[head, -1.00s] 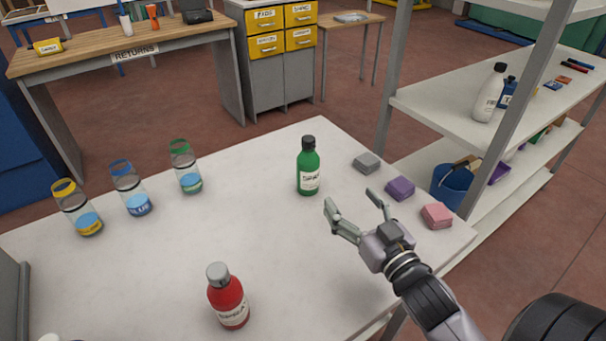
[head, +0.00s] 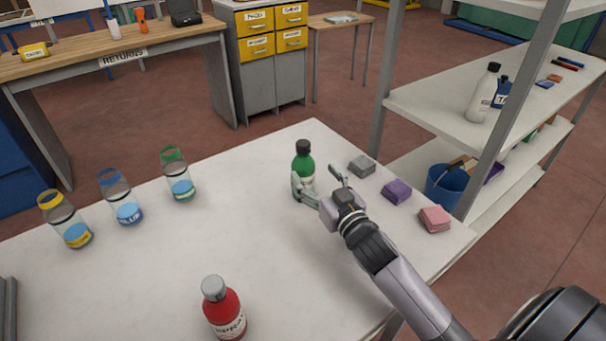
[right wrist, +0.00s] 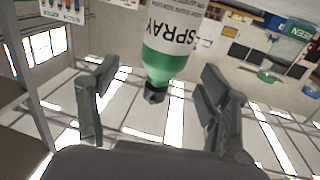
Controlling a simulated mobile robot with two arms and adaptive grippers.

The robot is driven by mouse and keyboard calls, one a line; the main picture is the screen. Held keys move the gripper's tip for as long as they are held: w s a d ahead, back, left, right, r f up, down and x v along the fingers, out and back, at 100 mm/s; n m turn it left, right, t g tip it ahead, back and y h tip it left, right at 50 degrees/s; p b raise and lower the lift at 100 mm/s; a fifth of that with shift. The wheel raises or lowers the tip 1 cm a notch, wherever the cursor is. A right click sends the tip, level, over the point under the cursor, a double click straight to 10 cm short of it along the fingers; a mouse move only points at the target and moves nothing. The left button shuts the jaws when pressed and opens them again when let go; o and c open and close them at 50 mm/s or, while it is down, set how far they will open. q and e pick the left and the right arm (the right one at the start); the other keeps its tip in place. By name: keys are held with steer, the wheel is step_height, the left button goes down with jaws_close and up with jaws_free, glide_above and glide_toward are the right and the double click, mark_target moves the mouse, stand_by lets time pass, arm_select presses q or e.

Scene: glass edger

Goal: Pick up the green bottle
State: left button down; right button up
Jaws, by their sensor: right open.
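The green bottle (head: 303,161) with a black cap stands upright near the far edge of the white table (head: 250,235). My right gripper (head: 316,180) is open at the bottle's near right side, with one finger in front of its lower part and label. In the right wrist view, the bottle (right wrist: 163,63) appears upside down between the spread fingers of the gripper (right wrist: 155,97), with clear space on both sides. Its white label reads SPRAY. My left gripper is not in view.
A red spray bottle (head: 224,312) stands at the front of the table. Three jars with yellow (head: 65,220), blue (head: 120,198) and green (head: 177,176) bands stand at left. Grey (head: 362,166), purple (head: 396,191) and pink (head: 434,218) blocks lie right of the gripper.

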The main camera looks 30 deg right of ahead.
mark_target(308, 170)
steer(key=w, duration=0.3)
steer(key=w+p, duration=0.1)
steer(key=w, duration=0.1)
steer(key=shift+w+a, duration=0.2)
steer(key=shift+w, duration=0.2)
steer(key=shift+s, duration=0.1)
steer(key=shift+c, duration=0.5)
steer(key=c, duration=1.5)
steer(key=shift+r, duration=0.1)
